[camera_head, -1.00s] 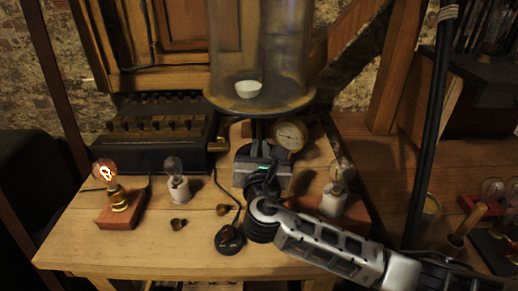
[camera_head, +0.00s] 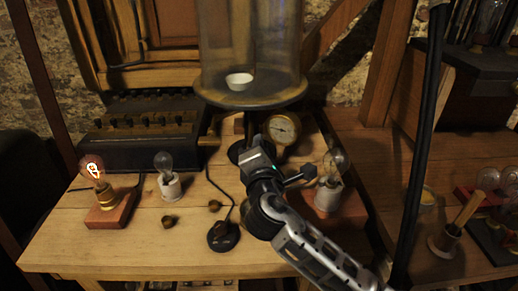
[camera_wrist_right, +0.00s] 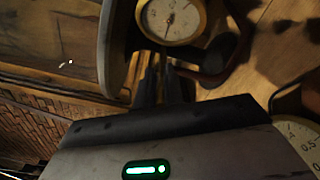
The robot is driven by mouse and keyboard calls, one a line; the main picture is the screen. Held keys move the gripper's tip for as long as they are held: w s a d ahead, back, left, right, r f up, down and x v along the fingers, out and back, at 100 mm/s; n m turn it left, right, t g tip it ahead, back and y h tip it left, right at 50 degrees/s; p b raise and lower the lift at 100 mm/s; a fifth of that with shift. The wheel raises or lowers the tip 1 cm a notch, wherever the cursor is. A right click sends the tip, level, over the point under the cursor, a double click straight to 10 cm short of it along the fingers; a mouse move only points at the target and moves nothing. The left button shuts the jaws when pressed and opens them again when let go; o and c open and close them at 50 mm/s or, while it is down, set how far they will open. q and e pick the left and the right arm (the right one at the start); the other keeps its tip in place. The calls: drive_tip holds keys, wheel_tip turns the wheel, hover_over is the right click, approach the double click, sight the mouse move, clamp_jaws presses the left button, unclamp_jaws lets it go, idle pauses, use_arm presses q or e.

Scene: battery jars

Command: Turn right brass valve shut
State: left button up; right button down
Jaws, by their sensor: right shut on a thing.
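My right gripper (camera_head: 250,134) reaches in from the lower right to the stand under the glass bell jar (camera_head: 250,45), just left of the round pressure gauge (camera_head: 284,128). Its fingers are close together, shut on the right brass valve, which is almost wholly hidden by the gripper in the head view. In the right wrist view, the two dark fingers (camera_wrist_right: 161,75) point up to the area beside the gauge (camera_wrist_right: 172,18), and the valve itself cannot be made out clearly. A brass fitting (camera_head: 208,141) sticks out on the left side of the stand. My left gripper is not in view.
A lit bulb on a red block (camera_head: 110,212), a bulb in a white socket (camera_head: 170,188) and a bulb at right (camera_head: 330,190) stand on the wooden table. A black round piece (camera_head: 222,236) with a cable lies in front. The table's front left is mostly clear.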

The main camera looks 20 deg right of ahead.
use_arm(q)
drive_tip(key=b, duration=0.1)
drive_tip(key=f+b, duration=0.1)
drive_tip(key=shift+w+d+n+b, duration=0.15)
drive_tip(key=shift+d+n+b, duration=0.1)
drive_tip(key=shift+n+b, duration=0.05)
use_arm(e)
drive_tip(key=m, duration=0.3)
drive_tip(key=f+m, duration=0.1)
drive_tip(key=m, duration=0.1)
drive_tip(key=shift+d+f+m, duration=0.15)
drive_tip(key=shift+f+m, duration=0.05)
drive_tip(key=shift+m, duration=0.2)
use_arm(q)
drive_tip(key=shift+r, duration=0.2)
use_arm(e)
drive_tip(key=c, duration=1.5)
unclamp_jaws()
drive_tip(key=shift+s, duration=0.1)
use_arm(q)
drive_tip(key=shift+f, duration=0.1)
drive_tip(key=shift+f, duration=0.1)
